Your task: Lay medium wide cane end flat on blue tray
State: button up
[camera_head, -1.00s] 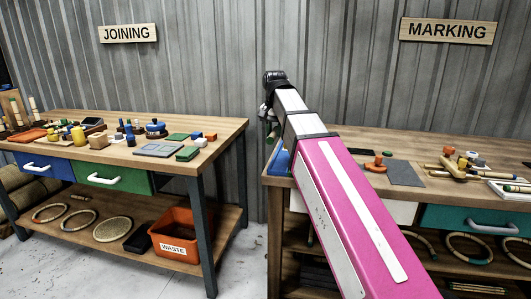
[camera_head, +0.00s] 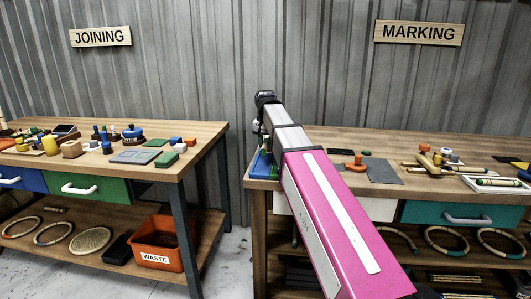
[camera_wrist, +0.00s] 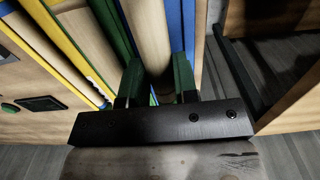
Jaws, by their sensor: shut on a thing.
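In the wrist view my gripper (camera_wrist: 157,74) is shut on a pale, round cane (camera_wrist: 146,30), with a green finger on each side. The cane runs away from me toward the top of the picture. Blue tray edging (camera_wrist: 189,35) shows close to the right of the cane, and green and yellow edging lies to its left. In the head view part of the blue tray (camera_head: 261,167) shows at the marking bench's left end. My arm hides the gripper and most of the cane there. I cannot tell whether the cane touches the tray floor.
The marking bench (camera_head: 405,187) holds a grey mat (camera_head: 381,171), orange tools and several cane pieces. The joining bench (camera_head: 190,146) stands left across a gap, with an orange waste bin (camera_head: 158,243) on its lower shelf. The bench edge lies close to my gripper.

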aim_at(266, 157)
jog(key=shift+f, duration=1.95)
jog(key=shift+f, duration=0.15)
jog(key=o, duration=0.9)
jog(key=shift+r, duration=6.15)
